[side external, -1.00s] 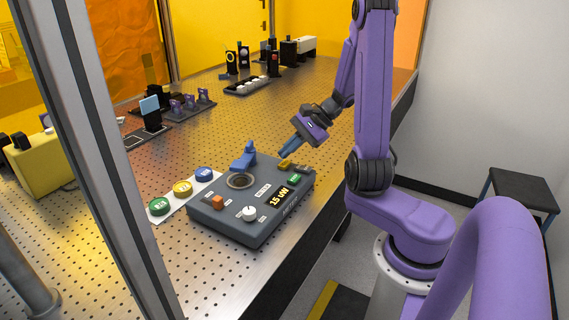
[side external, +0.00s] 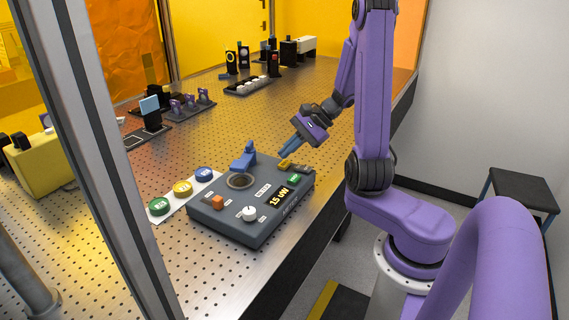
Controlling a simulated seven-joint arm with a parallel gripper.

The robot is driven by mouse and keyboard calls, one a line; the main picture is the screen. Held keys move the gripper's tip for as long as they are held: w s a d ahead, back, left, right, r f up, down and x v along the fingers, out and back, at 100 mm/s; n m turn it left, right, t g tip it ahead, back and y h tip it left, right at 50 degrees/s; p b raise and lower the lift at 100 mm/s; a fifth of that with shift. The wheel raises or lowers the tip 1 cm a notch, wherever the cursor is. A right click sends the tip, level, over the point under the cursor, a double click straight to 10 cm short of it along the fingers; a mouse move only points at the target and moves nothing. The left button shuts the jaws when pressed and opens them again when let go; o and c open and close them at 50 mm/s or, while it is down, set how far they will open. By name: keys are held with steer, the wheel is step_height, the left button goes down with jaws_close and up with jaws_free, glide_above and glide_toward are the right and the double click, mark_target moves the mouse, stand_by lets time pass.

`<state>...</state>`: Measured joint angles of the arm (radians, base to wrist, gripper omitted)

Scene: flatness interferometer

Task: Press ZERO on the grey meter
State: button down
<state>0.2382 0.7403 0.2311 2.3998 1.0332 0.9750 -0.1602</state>
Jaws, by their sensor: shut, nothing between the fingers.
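The grey meter (side external: 240,228) sits on the perforated table near its front edge. Its lit display (side external: 279,197) reads about 15 uW. On its top are a white knob (side external: 249,213), an orange button (side external: 218,202), a green button (side external: 295,179), a yellow part (side external: 285,163) and a blue piece (side external: 243,158) beside a round dark opening (side external: 240,181). The small labels are too small to read, so I cannot tell which control is ZERO. My gripper (side external: 284,151) is shut and empty, with blue fingertips pointing down-left above the meter's far right corner, apparently apart from it.
A white strip with green (side external: 159,206), yellow (side external: 182,188) and blue (side external: 203,173) round caps lies left of the meter. Optic mounts (side external: 190,103) and a black tray (side external: 247,87) stand farther back. A grey post (side external: 95,150) crosses the left foreground. The table right of the meter is bare.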

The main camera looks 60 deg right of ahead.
mark_target(288, 163)
steer(key=shift+f, duration=0.15)
steer(key=shift+f, duration=0.3)
steer(key=shift+f, duration=0.45)
stand_by(0.9)
steer(key=shift+r, duration=0.9)
steer(key=shift+r, duration=0.1)
steer(key=shift+r, duration=2.4)
steer(key=shift+a, duration=0.1)
